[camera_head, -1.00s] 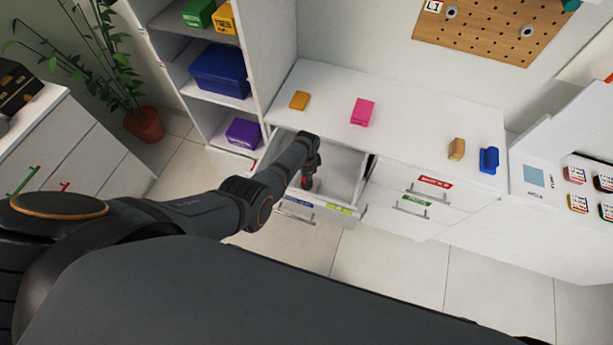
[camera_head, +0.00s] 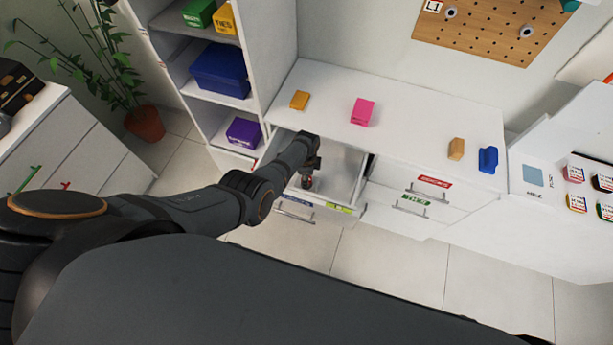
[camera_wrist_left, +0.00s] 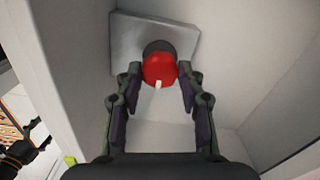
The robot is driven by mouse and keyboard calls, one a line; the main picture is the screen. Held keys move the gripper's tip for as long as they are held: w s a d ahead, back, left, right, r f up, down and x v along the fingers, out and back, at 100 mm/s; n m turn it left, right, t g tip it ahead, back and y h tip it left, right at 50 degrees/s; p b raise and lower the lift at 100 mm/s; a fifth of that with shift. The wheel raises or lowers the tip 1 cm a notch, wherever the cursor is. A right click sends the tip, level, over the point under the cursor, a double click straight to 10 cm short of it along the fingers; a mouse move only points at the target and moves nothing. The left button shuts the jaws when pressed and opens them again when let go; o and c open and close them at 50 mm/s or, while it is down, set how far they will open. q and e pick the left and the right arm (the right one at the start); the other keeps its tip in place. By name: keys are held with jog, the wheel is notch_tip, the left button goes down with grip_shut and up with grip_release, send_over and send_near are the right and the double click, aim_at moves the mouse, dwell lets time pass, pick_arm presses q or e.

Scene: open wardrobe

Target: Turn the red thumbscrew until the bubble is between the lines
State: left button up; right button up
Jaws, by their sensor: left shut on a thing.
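The red thumbscrew (camera_wrist_left: 160,70) shows in the left wrist view as a round red knob with a small white mark at its lower edge. It stands on a dark collar above a grey plate (camera_wrist_left: 125,45) inside the open drawer (camera_head: 340,180). My left gripper (camera_wrist_left: 158,80) has a finger on each side of the knob and is shut on it. In the head view my left gripper (camera_head: 308,178) reaches down into the drawer, with a bit of red at its tip. I cannot see the bubble or its lines.
The white counter (camera_head: 410,115) above the drawer holds an orange block (camera_head: 299,100), a pink block (camera_head: 363,112), a tan block (camera_head: 456,149) and a blue object (camera_head: 488,160). Drawer walls stand close around the gripper. Shelves with boxes (camera_head: 222,75) rise behind at left.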

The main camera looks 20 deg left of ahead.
pick_arm(q)
jog(key=shift+f, duration=0.1)
jog(key=o, duration=1.2)
jog(key=shift+w+r, duration=0.1)
jog(key=shift+r, duration=0.6)
notch_tip(320, 180, up, 11)
jog(key=shift+f, duration=0.15)
